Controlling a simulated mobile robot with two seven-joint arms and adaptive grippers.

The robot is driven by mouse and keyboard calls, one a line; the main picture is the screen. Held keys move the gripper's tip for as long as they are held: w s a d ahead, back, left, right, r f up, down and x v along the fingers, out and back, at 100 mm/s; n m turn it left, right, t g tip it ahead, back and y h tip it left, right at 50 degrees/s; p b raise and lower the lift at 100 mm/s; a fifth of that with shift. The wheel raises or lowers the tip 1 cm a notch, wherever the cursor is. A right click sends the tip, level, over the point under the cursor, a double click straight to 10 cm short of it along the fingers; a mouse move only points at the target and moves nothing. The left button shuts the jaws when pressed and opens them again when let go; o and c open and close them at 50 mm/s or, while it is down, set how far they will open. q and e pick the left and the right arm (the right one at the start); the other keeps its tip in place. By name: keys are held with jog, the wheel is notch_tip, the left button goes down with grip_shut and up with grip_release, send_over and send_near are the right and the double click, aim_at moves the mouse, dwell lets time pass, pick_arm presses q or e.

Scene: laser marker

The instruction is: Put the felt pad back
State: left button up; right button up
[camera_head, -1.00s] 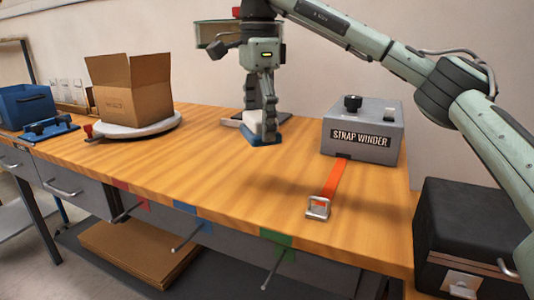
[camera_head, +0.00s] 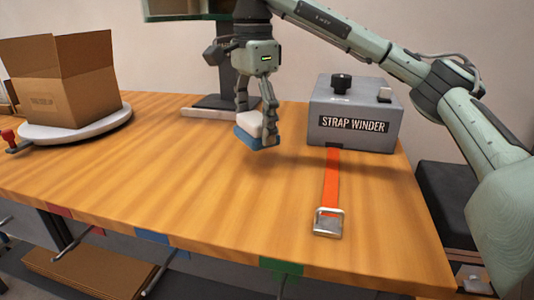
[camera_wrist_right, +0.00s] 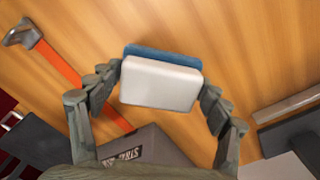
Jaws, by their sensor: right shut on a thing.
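The felt pad (camera_head: 247,143) is a small block with a white upper part and a blue layer below. My right gripper (camera_head: 257,130) is shut on it, with a finger on either side. In the right wrist view the white face of the pad (camera_wrist_right: 160,86) lies between the fingers, with the blue layer along its far edge. The pad appears slightly tilted and a little above the wooden tabletop. My left gripper is not in view.
A grey strap winder (camera_head: 352,115) with an orange strap (camera_head: 331,175) and metal buckle stands to the right. A dark post stand (camera_head: 230,78) is behind the gripper. A cardboard box (camera_head: 62,90) sits on a white turntable (camera_head: 85,128) at left. The front middle of the table (camera_head: 190,190) is clear.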

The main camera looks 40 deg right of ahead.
aim_at(268, 166)
jog(key=shift+s+d+f, duration=0.4)
jog(key=shift+s+d, duration=0.15)
jog(key=shift+d, duration=0.1)
jog(key=shift+s+d+f, duration=0.25)
jog(key=shift+s+f, duration=0.05)
jog(key=shift+f, duration=0.1)
notch_tip(268, 166, down, 3)
jog(key=shift+f, duration=0.4)
jog(key=shift+f, duration=0.1)
jog(key=o, duration=1.1)
